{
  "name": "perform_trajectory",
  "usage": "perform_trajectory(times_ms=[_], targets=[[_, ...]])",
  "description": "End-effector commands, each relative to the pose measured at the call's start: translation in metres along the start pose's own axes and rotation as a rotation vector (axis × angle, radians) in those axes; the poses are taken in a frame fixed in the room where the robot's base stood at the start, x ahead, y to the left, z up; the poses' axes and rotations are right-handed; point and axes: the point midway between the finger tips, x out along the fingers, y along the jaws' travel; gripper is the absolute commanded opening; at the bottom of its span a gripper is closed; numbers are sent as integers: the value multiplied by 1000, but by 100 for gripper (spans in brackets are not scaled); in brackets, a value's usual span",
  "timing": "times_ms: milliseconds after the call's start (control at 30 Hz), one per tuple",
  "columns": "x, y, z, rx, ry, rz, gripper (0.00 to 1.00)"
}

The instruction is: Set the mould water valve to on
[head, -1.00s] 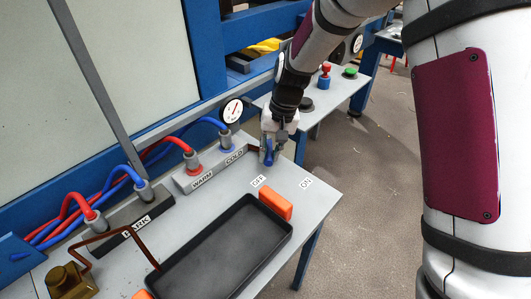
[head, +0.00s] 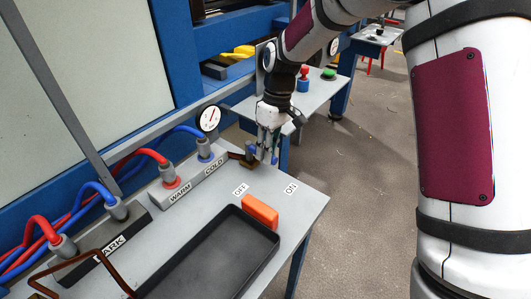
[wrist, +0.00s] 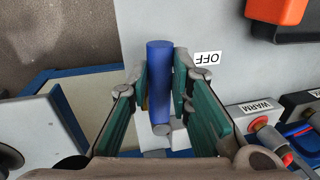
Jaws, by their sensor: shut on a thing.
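The mould water valve has a blue lever handle (wrist: 160,85), which stands between my gripper's green-padded fingers in the wrist view. Fingers hide much of the handle in the head view. The brass-coloured valve body (head: 248,160) shows just left of the fingers, at the end of the manifold. The OFF label (head: 240,188) lies in front of the valve to the left, and the ON label (head: 290,187) to the right. The OFF label (wrist: 208,58) also shows right of the handle in the wrist view.
A black tray (head: 273,240) with an orange block (head: 260,212) beside its far corner sits on the grey table. The WARM and COLD manifold (head: 190,187) with red and blue hoses is to the left. A pressure gauge (head: 209,119) stands behind it.

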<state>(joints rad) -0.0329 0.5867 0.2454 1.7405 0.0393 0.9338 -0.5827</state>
Motion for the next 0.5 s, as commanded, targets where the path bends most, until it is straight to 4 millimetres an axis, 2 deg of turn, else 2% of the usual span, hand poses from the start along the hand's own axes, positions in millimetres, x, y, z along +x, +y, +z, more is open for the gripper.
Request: perform_trajectory(times_ms=[500], targets=[[-1, 5, 0, -55, -11, 2, 0]])
